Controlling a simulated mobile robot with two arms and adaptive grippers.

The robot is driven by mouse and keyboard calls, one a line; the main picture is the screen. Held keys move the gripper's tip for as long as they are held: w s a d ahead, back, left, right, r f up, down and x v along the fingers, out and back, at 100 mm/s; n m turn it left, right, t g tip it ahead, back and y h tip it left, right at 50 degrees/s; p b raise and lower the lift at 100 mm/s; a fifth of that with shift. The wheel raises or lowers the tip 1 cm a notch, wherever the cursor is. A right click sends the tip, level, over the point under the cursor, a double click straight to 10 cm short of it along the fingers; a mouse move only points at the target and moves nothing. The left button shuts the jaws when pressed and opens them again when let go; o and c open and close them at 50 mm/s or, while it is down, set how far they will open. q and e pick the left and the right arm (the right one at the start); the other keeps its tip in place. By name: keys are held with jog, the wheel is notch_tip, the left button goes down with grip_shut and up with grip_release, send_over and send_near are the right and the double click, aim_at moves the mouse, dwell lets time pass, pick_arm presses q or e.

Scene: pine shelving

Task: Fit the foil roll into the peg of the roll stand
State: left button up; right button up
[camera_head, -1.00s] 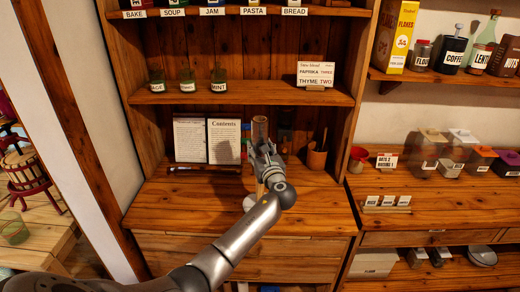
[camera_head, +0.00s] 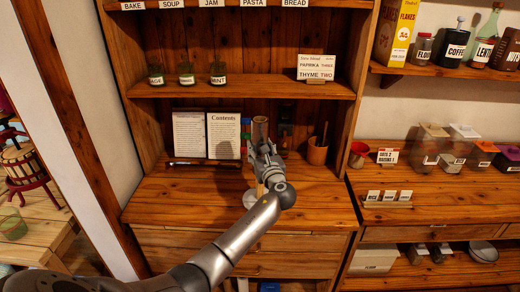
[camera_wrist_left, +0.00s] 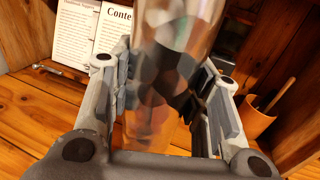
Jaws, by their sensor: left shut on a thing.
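The foil roll (camera_wrist_left: 165,75) is a shiny, reflective upright cylinder in the left wrist view. It stands between the fingers of my left gripper (camera_wrist_left: 172,90), which is shut on it. In the head view the top of the roll (camera_head: 260,129) shows just above my left gripper (camera_head: 262,158), over the cabinet top. A pale round piece (camera_head: 250,198), perhaps the base of the roll stand, is partly hidden behind my left arm. The peg cannot be made out clearly.
An open book (camera_head: 223,137) leans at the back, with a dark pen-like thing (camera_head: 188,162) before it. A wooden cup (camera_head: 317,152) stands right of the gripper. A shelf (camera_head: 240,88) with jars hangs above. The cabinet top (camera_head: 165,203) is clear at left.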

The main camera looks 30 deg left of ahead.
pick_arm(q)
jog(key=shift+f+b, duration=4.5)
jog(key=shift+f, duration=1.9)
jog(key=o, duration=1.2)
jog(key=shift+r, duration=0.1)
jog(key=shift+o, duration=0.2)
jog(key=shift+d, duration=0.1)
jog(key=shift+s+d, duration=0.25)
jog(key=v, duration=0.6)
jog(key=shift+s+d, duration=0.25)
